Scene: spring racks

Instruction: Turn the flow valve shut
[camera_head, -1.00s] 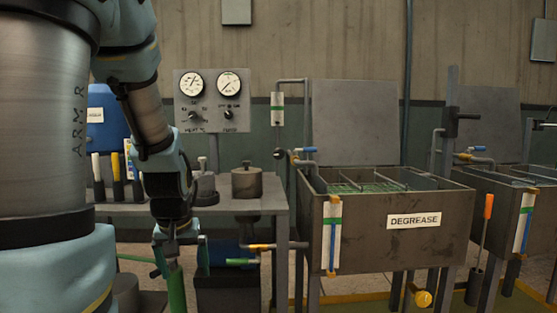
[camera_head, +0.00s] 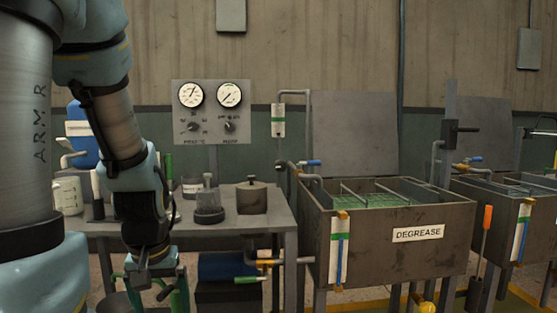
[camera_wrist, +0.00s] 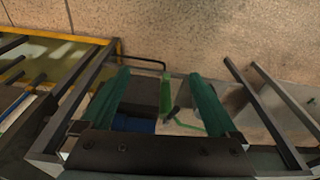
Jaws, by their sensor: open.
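No valve in view carries a readable flow label. In the head view a valve with a green lever (camera_head: 248,279) and brass-coloured body (camera_head: 265,262) sits on pipework at the right end of the bench, below its top. Its lever lies roughly level, pointing left. Another valve with a blue handle (camera_head: 308,162) is at the degrease tank's back left corner. My gripper (camera_head: 155,287) is open, low in front of the bench, left of the green lever and apart from it. In the wrist view my gripper (camera_wrist: 160,78) shows two spread green fingers, with a green bar beyond them.
The bench (camera_head: 283,226) holds a lidded pot (camera_head: 252,198) and other vessels. The degrease tank (camera_head: 350,262) stands to its right, with a second tank (camera_head: 492,208) beyond. A gauge panel (camera_head: 211,112) is behind. Bench legs and pipes crowd the space underneath.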

